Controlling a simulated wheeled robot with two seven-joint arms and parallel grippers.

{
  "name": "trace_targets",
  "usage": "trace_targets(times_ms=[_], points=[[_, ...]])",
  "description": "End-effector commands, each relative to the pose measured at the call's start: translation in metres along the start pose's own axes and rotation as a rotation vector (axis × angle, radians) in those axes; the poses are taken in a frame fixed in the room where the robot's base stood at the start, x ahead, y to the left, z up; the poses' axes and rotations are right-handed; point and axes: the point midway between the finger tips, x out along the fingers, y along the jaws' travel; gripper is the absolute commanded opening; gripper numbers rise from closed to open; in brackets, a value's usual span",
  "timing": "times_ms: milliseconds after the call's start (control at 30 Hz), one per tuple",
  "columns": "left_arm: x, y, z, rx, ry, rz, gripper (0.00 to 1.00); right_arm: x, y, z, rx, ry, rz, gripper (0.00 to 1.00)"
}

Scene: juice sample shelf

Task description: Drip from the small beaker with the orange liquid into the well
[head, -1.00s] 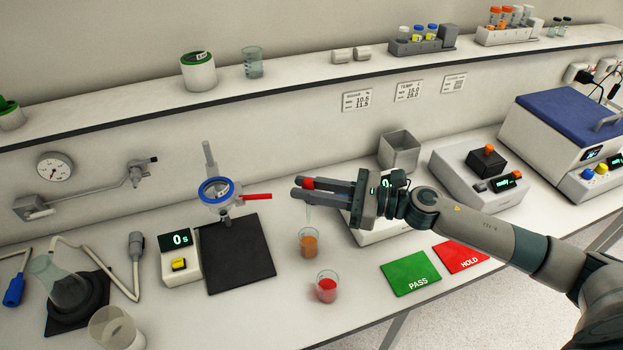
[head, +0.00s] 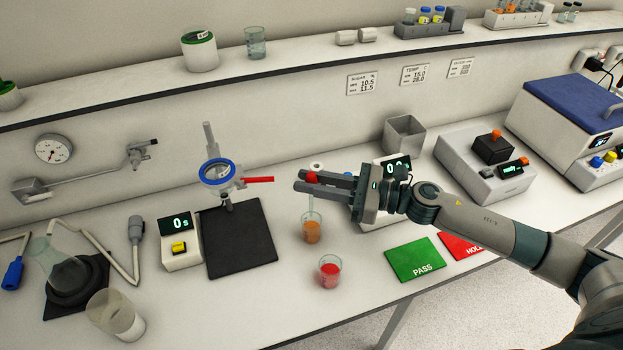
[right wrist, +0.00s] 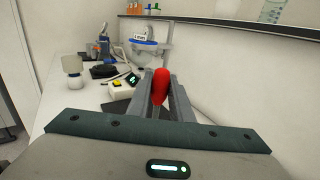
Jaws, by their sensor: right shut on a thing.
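My right gripper (head: 305,181) is shut on the red bulb of a dropper (head: 312,177). The bulb (right wrist: 160,86) also shows between the fingers in the right wrist view. The dropper's thin clear stem hangs down over the small beaker with orange liquid (head: 312,231). Its tip is at about the beaker's mouth; I cannot tell whether it is inside. A white instrument (head: 392,163) with a lit display stands behind my gripper, partly hidden. A small pale ring (head: 316,167) shows beside it, possibly the well. My left gripper is not in view.
A beaker with red liquid (head: 330,272) stands just in front of the orange one. A stand with a blue ring and red handle (head: 216,174) is left over a black mat (head: 240,245). A green PASS pad (head: 414,257) lies to the right.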

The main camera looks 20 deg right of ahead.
Motion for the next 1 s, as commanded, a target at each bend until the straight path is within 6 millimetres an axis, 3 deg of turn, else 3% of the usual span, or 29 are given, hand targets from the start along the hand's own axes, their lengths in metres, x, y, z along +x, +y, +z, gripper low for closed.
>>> trace_targets(times_ms=[700, 1000], points=[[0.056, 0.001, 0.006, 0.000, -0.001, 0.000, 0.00, 0.000, 0.000, -0.057, 0.000, 0.000, 0.001, 0.11], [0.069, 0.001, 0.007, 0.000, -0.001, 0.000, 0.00, 0.000, 0.000, -0.071, 0.000, -0.001, 0.001, 0.11]])
